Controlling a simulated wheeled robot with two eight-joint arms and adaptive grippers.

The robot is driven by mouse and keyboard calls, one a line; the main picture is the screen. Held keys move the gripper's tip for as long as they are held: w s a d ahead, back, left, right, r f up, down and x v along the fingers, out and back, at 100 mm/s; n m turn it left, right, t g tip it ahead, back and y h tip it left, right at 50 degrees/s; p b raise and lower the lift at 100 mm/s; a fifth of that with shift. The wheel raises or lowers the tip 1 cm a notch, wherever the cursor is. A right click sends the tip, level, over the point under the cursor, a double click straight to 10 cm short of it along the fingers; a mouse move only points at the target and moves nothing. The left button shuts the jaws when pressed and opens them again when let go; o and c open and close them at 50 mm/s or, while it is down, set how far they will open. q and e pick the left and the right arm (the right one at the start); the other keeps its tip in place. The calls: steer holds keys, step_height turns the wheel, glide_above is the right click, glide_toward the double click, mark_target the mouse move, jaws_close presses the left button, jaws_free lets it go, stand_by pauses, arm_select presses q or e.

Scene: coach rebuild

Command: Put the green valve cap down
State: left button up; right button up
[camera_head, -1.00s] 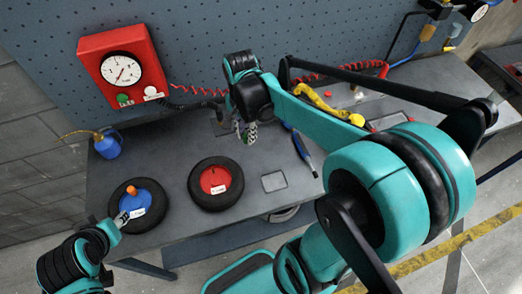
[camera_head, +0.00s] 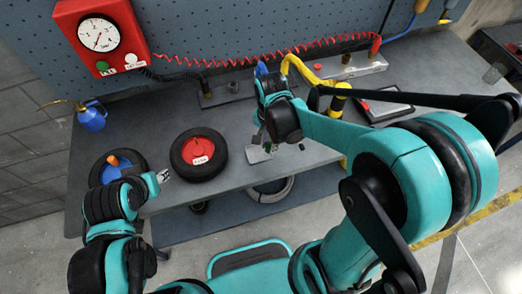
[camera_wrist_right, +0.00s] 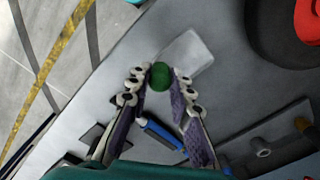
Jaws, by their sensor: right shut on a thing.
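The green valve cap (camera_wrist_right: 160,76) is between the fingertips of my right gripper (camera_wrist_right: 158,84) in the right wrist view. The fingers are shut on it. A pale grey rectangular pad (camera_wrist_right: 187,52) lies just past the cap. I cannot tell whether the cap touches a surface. In the head view my right gripper (camera_head: 263,138) is above the pad (camera_head: 258,155), partly covering it, and the cap cannot be made out. My left gripper (camera_head: 161,177) is between the blue-hubbed wheel (camera_head: 118,155) and the red-hubbed wheel (camera_head: 178,157); its opening is unclear.
A red gauge box (camera_head: 102,38) hangs on the pegboard, with a red coiled hose (camera_head: 230,62) running right. A blue oil can (camera_head: 91,116) stands at the bench's left. A blue-handled tool (camera_wrist_right: 160,134) lies below my right fingers. The bench's front edge is close to the pad.

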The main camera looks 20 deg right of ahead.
mark_target(259, 153)
steer(key=w+f, duration=0.1)
steer(key=w+a, duration=0.1)
steer(key=w+a+f+b, duration=0.1)
steer(key=shift+w+a+f, duration=0.2)
steer(key=shift+w+f, duration=0.05)
steer(key=shift+f, duration=0.1)
step_height(259, 153, down, 3)
steer(key=shift+f+b, duration=0.15)
steer(key=shift+b, duration=0.55)
steer(key=shift+f, duration=0.3)
steer(key=shift+f, duration=0.15)
steer(key=o, duration=0.8)
